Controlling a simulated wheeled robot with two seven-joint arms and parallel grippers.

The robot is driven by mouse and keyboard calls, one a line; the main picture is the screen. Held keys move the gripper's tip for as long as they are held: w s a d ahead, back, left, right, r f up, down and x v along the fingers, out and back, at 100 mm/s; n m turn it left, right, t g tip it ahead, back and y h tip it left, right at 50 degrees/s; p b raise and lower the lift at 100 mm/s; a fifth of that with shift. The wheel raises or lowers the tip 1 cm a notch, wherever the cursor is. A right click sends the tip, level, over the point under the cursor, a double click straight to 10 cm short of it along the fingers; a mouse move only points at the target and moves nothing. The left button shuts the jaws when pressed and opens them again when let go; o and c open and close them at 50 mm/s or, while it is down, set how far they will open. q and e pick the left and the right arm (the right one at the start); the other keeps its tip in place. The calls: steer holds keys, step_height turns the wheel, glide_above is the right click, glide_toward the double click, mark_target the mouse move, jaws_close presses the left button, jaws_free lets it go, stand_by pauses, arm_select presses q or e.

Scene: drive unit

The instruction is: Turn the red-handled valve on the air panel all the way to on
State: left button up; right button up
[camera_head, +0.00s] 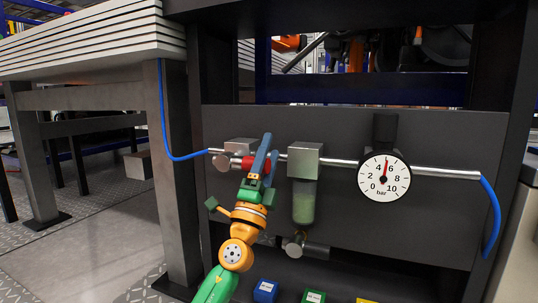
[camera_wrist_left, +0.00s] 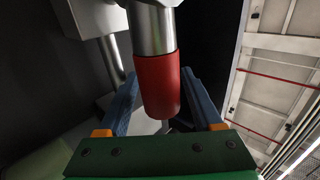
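The air panel (camera_head: 350,222) is a dark plate with a metal pipe (camera_head: 341,163) across it. The valve's red handle (camera_head: 249,163) is at the left part of the pipe, partly hidden by the fingers. My left gripper (camera_head: 264,155) reaches up to it from below. In the left wrist view, the red handle (camera_wrist_left: 156,85) is a thick sleeve on a metal stem, pointing toward the palm. My right gripper is not in view.
A metal block with a greenish filter bowl (camera_head: 304,203) hangs just right of the gripper. Blue hoses join the pipe at the left (camera_head: 168,125) and right (camera_head: 494,215). Blue (camera_head: 265,291) and green (camera_head: 314,297) blocks sit below. A table leg (camera_head: 172,170) stands left.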

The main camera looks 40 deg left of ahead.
arm_select(q)
steer(key=v, duration=0.7)
steer(key=shift+b, duration=0.3)
steer(key=shift+s+f, duration=0.1)
steer(key=shift+s, duration=0.05)
